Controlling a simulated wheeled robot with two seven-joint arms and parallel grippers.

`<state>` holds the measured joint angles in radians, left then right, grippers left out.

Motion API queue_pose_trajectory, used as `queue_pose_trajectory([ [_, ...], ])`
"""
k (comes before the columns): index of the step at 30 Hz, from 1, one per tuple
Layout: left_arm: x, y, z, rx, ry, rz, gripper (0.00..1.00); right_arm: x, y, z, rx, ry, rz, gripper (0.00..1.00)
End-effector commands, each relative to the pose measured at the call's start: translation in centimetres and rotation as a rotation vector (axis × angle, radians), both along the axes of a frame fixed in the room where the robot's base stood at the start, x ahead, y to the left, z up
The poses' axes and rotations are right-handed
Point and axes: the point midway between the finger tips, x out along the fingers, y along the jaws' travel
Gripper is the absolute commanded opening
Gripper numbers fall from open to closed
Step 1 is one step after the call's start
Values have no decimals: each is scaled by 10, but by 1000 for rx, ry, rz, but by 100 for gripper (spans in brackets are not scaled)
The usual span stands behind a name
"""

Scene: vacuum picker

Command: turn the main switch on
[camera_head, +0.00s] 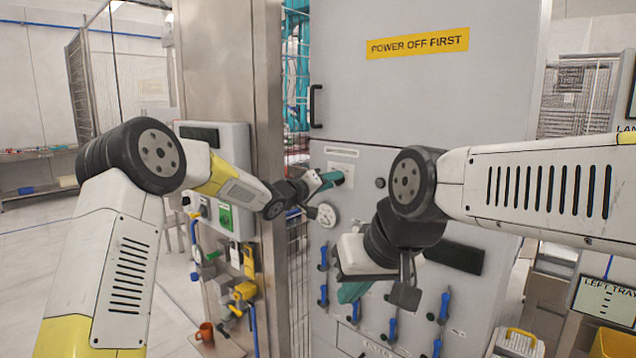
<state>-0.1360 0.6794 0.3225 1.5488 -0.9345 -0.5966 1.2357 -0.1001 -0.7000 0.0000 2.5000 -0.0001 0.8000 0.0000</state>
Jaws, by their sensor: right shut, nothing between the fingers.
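The grey cabinet (430,100) fills the middle of the view. A round pale rotary handle (325,215) sits on its left part; it looks like the main switch, but I cannot read a label or its setting. My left gripper (332,180), with teal fingertips, is just above the handle, in front of a small white plate (341,167). I cannot tell whether it touches the cabinet or how its fingers stand. My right gripper (353,292) is lower, in front of the cabinet, shut and empty. My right wrist hides part of the cabinet front.
A yellow "POWER OFF FIRST" sign (417,43) and a black door handle (316,106) are on the cabinet. Several blue-handled valves (392,328) line its lower front. A steel post with a control box (225,217) stands left. A brown mug (205,333) sits low on a shelf.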

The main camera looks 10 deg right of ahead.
Motion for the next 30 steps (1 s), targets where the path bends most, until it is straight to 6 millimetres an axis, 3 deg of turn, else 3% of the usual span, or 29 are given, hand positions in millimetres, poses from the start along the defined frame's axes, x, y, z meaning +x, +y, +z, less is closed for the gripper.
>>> queue_pose_trajectory([
  [4, 0, 0, 0, 1, 0, 1, 34, 0, 0, 0, 0, 0, 0, 0],
  [9, 0, 0, 0, 1, 0, 1, 1, 0, 0, 0, 0, 0, 0, 0],
  [22, 0, 1, 0, 22, -27, 1, 0, 0, 0, 0, 0, 0, 0, 0],
  [30, 0, 1, 0, 119, -151, 2, 0, 0, 0, 0, 0, 0, 0, 0],
])
